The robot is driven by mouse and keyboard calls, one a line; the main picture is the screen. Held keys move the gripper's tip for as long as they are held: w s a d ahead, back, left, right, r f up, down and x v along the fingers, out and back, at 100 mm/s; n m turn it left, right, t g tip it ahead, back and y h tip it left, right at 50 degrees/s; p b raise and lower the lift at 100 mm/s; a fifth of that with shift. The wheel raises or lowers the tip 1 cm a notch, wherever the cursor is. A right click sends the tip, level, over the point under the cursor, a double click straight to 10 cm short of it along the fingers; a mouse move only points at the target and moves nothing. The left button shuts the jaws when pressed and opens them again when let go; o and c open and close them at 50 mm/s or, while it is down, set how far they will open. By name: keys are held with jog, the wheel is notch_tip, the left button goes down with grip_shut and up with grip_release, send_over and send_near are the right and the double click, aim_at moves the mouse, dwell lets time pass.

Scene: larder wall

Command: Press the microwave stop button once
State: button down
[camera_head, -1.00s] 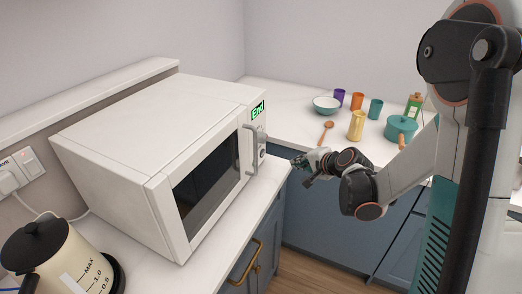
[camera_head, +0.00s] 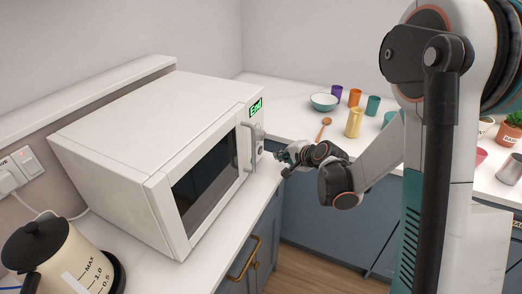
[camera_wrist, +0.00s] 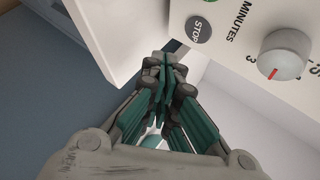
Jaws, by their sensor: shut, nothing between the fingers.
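The white microwave (camera_head: 140,140) stands on the left counter with its door shut and a green display reading "End" (camera_head: 256,107). Its control panel faces right, beside the door handle (camera_head: 251,146). In the head view my gripper (camera_head: 281,156) is just right of the panel; a gap or contact cannot be told.
A cream kettle (camera_head: 65,250) stands at the front left. A bowl (camera_head: 323,102), a wooden spoon (camera_head: 324,127) and several cups, one yellow (camera_head: 354,122), stand on the back counter. Blue cabinets (camera_head: 325,215) lie below my arm.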

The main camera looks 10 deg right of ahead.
jog(key=shift+w+a, duration=0.5)
jog(key=shift+a, duration=0.15)
jog(key=shift+w+a, duration=0.45)
jog(key=shift+a, duration=0.2)
jog(key=shift+a, duration=0.15)
dwell(0.5)
jog(key=shift+w+a+b, duration=0.25)
jog(key=shift+b, duration=0.05)
jog(key=shift+w+a, duration=0.2)
jog(key=shift+a, duration=0.05)
dwell(0.8)
jog(key=shift+s+d, duration=0.5)
jog(key=shift+d, duration=0.15)
dwell(0.3)
jog(key=shift+s+d+b, duration=0.3)
jog(key=shift+s+d, duration=0.45)
jog(key=shift+d, duration=0.25)
jog(key=shift+s+d+b, duration=0.25)
jog(key=shift+s+d, duration=0.45)
jog(key=shift+d, duration=0.3)
